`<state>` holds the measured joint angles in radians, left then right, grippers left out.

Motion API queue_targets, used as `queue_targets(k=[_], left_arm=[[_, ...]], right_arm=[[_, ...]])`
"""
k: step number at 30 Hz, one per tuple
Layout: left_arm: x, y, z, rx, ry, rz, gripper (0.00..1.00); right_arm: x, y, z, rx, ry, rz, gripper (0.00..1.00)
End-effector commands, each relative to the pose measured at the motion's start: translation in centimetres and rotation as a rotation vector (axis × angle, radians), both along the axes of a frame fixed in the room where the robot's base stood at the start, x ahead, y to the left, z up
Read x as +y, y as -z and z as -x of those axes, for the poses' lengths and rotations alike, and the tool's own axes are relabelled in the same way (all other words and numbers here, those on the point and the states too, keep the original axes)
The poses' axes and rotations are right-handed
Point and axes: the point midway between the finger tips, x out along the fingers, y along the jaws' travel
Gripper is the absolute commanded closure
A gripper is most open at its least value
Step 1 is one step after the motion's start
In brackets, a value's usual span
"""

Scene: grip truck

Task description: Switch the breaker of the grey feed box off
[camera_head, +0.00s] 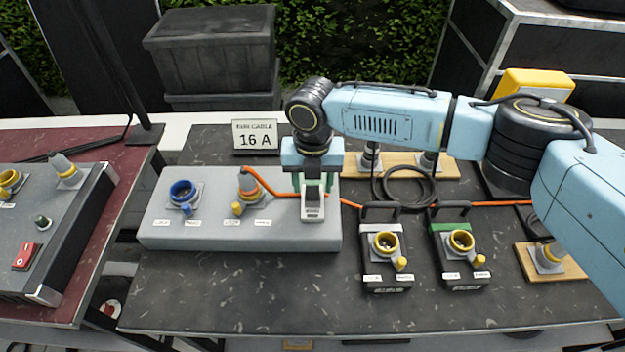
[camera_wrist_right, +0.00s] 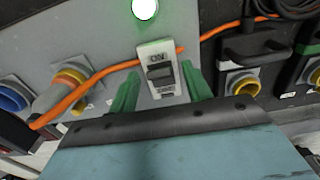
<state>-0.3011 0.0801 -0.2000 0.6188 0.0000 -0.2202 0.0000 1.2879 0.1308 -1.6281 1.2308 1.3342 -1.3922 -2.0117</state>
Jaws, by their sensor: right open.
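The grey feed box (camera_head: 240,236) lies on the dark table, left of the middle in the head view. Its breaker (camera_head: 313,209) is a pale block at the box's right end. In the right wrist view the breaker (camera_wrist_right: 148,52) shows "ON" above a dark toggle; the lower marking is too small to read. My right gripper (camera_head: 314,182) points down over the breaker. Its green fingers are apart, one on each side of the breaker, holding nothing; whether they touch it I cannot tell. A lamp (camera_wrist_right: 145,8) glows bright beyond the breaker. My left gripper is out of view.
An orange cable (camera_head: 345,203) runs from a plug (camera_head: 249,184) on the box, passing behind the breaker. Two dark socket boxes (camera_head: 384,274) (camera_head: 461,272) stand close right. A "16 A" sign (camera_head: 255,138) stands behind. Another panel (camera_head: 45,235) with a red switch is left.

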Motion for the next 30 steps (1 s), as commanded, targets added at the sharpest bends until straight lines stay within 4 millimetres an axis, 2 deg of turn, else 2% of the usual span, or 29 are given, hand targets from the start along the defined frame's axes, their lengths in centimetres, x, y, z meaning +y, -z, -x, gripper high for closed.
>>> queue_targets(k=[5,15,23,30], left_arm=[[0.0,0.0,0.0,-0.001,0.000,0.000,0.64],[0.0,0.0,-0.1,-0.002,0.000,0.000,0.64],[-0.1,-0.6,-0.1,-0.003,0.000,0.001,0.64],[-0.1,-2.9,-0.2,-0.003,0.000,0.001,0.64]], right_arm=[[0.0,0.0,0.0,0.000,0.000,0.000,0.52],[0.0,0.0,0.0,0.000,0.000,0.000,0.96],[0.0,-0.2,0.2,-0.025,-0.003,0.000,0.96],[0.0,-0.6,1.0,-0.144,-0.004,-0.002,0.96]])
